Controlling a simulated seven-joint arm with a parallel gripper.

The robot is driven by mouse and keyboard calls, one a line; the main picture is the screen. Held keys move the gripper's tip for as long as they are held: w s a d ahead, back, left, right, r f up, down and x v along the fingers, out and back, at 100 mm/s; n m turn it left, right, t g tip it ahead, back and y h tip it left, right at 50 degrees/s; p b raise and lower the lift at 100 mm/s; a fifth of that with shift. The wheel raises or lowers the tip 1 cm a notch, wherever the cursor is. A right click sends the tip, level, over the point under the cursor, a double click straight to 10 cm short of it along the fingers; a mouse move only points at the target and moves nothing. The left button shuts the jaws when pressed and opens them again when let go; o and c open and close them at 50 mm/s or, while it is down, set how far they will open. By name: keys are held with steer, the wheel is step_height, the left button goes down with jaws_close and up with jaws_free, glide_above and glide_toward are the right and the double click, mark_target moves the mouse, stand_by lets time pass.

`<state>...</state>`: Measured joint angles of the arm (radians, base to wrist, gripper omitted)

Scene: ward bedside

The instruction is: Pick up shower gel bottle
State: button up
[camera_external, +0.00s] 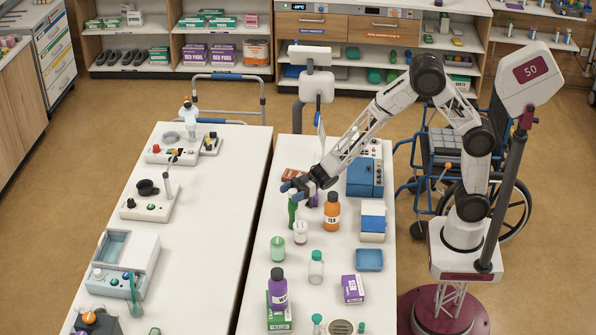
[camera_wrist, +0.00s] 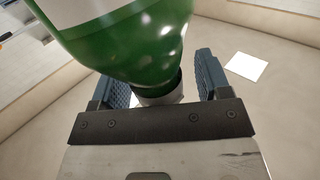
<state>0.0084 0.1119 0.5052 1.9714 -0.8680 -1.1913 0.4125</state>
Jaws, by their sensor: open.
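A green bottle (camera_wrist: 125,40) with a pale label and a dark cap fills the upper middle of the wrist view; I cannot read its label to confirm it as the shower gel. Its neck and cap are between the two blue fingers of my gripper (camera_wrist: 160,85), which stand apart with gaps on both sides. In the external view my gripper (camera_external: 294,190) is over the white bedside table, and a slim green bottle (camera_external: 292,212) shows just below it, partly hidden by the fingers.
An orange bottle (camera_external: 331,213) and a small white jar (camera_external: 300,234) stand close by on the table (camera_external: 330,315). A blue-fronted device (camera_external: 364,178) and a white-and-blue box (camera_external: 372,222) are to the right. A purple bottle (camera_external: 278,289) and several containers stand nearer the camera.

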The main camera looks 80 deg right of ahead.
steer(key=shift+w+a, duration=0.25)
stand_by(0.4)
jaws_close()
